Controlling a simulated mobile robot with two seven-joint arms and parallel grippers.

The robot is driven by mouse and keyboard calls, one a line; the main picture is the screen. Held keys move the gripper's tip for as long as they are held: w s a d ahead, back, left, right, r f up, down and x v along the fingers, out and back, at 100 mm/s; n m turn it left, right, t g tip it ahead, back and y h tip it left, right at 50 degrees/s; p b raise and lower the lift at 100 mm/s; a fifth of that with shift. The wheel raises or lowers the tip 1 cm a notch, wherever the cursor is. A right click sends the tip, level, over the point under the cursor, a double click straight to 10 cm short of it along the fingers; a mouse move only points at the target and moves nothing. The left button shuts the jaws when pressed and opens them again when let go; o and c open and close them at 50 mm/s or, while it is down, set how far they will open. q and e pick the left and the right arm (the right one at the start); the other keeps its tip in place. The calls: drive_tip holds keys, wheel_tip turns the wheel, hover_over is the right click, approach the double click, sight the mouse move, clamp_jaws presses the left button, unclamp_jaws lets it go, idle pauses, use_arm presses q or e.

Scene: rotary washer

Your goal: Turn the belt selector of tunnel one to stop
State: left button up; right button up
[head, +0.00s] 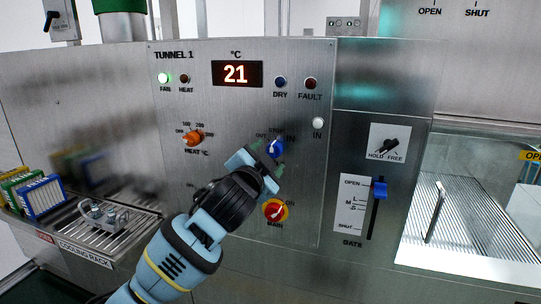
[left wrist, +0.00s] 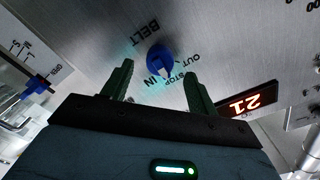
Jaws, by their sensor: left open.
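The belt selector is a blue knob (head: 275,148) on the Tunnel 1 panel, with OUT, STOP and IN printed around it. It also shows in the left wrist view (left wrist: 159,58), near the BELT label. A pale mark on its face lies on the side of IN and STOP; I cannot tell exactly which it points at. My left gripper (head: 268,160) is open, its green fingers just in front of the knob and to its lower left. In the left wrist view the knob appears between and beyond the two fingertips (left wrist: 159,72), apparently untouched. My right gripper is not in view.
Close to the belt knob are the orange heat knob (head: 193,138), the red and yellow main switch (head: 276,211) and the white IN lamp (head: 318,123). A blue gate lever (head: 379,188) is at right. A cooling rack (head: 120,228) stands at lower left.

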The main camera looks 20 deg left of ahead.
use_arm(q)
drive_tip(key=shift+s+a, duration=0.1)
drive_tip(key=shift+s, duration=2.2)
drive_tip(key=s+d+f+n+g+h, duration=0.15)
drive_tip(key=s+f, duration=0.35)
drive_tip(key=f, duration=1)
drive_tip(key=s+a+f+n+g+h, duration=0.1)
drive_tip(key=s+f+g, duration=0.25)
drive_tip(key=f, duration=1.15)
drive_tip(key=s+a+f+n+g, duration=0.1)
drive_tip(key=s+f+n, duration=0.1)
drive_tip(key=s+f, duration=0.8)
drive_tip(key=s+a+f+n+g+y, duration=0.1)
drive_tip(key=s+f+n+g, duration=0.1)
drive_tip(key=s+f, duration=0.8)
drive_tip(key=s, duration=0.7)
drive_tip(key=shift+a+f+n, duration=0.15)
drive_tip(key=shift+a+n, duration=0.05)
drive_tip(key=shift+n, duration=0.15)
